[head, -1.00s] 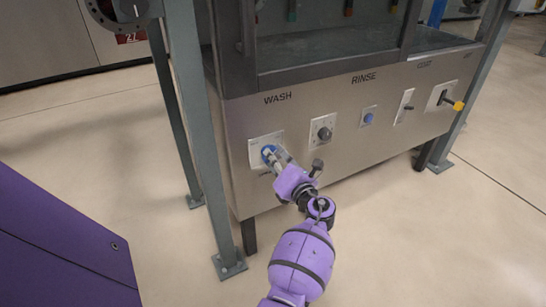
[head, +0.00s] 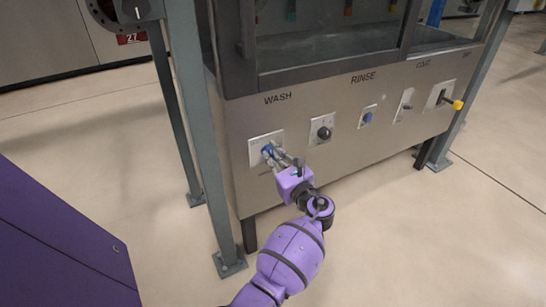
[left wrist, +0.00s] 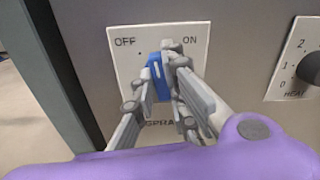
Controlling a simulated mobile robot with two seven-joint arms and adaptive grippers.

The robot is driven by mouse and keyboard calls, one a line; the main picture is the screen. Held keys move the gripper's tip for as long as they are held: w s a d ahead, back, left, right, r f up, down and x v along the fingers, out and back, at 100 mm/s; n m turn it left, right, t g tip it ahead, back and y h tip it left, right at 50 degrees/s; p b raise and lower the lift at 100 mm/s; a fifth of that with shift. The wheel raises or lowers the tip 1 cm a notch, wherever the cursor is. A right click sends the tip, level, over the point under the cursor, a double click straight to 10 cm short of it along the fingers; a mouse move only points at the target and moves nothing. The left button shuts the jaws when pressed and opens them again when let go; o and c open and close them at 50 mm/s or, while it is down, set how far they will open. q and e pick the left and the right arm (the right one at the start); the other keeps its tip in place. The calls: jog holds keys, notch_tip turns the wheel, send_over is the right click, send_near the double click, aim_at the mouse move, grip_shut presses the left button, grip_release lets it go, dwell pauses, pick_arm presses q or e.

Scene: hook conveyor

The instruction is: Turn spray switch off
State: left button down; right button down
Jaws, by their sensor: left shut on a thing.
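The spray switch (head: 267,151) is a blue knob on a white plate under the word WASH, at the left of the metal panel. In the left wrist view, the blue knob (left wrist: 155,76) has a white mark and sits between OFF on the left and ON on the right. It looks close to upright, and I cannot tell its exact setting. The word SPRAY below is partly hidden by the fingers. My left gripper (head: 277,156) is shut on the knob, with a finger on each side. My right gripper is not in view.
To the right on the panel are a dark heat dial (head: 324,133), another blue knob (head: 368,118), a small lever (head: 406,105) and a yellow-tipped lever (head: 457,104). A grey post (head: 203,150) stands close on the left. The floor in front is clear.

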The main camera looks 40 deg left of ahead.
pick_arm(q)
jog(key=shift+s+f+n+b, duration=0.1)
jog(key=shift+n+b, duration=0.25)
jog(key=shift+n, duration=1.4)
jog(key=shift+f+n+b, duration=0.1)
jog(key=shift+n+b, duration=0.2)
jog(key=shift+n, duration=1.45)
jog(key=shift+r, duration=0.1)
jog(key=c, duration=1.8)
grip_release()
jog(key=shift+o, duration=0.2)
jog(key=v, duration=1.2)
